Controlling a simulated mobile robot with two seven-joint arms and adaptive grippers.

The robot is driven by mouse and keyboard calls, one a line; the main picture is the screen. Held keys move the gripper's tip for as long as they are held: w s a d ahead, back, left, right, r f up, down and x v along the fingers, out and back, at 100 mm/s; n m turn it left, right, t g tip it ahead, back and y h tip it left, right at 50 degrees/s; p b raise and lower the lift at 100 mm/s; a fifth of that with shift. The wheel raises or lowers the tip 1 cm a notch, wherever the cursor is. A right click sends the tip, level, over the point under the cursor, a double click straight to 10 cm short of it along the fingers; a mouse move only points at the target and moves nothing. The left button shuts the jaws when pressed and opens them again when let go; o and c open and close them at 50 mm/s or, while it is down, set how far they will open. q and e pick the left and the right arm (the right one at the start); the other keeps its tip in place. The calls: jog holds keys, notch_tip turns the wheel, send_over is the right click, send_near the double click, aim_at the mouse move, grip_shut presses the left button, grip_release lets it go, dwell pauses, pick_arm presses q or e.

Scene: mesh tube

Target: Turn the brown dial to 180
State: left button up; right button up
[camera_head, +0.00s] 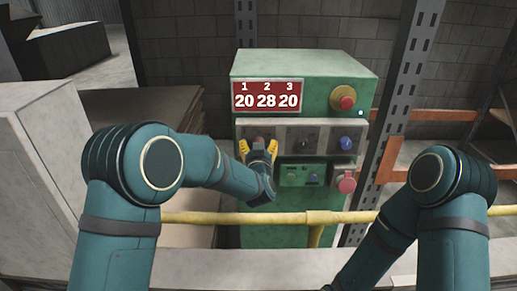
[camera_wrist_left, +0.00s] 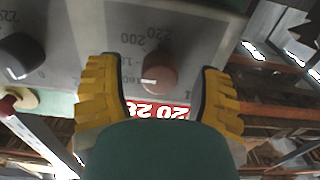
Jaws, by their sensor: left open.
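The brown dial (camera_wrist_left: 160,76) sits on a grey panel in the left wrist view, with a short white mark and a printed scale around it; 200 and 220 are legible. My left gripper (camera_wrist_left: 160,92) is open, its yellow fingers on either side of the dial, with a gap visible at each side. In the head view the left gripper (camera_head: 259,149) is at the left end of the panel (camera_head: 325,136), and the dial is mostly hidden there. A red display (camera_head: 267,95) reads 20, 28, 20 under 1, 2, 3. My right gripper is out of view.
A black dial (camera_head: 303,145) and a blue dial (camera_head: 346,143) sit to the right. A red button (camera_head: 343,98) is on the green cabinet (camera_head: 300,64), and another red knob (camera_head: 346,182) is lower. A yellow rail (camera_head: 310,217) crosses in front.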

pick_arm(q)
jog(key=s, duration=1.2)
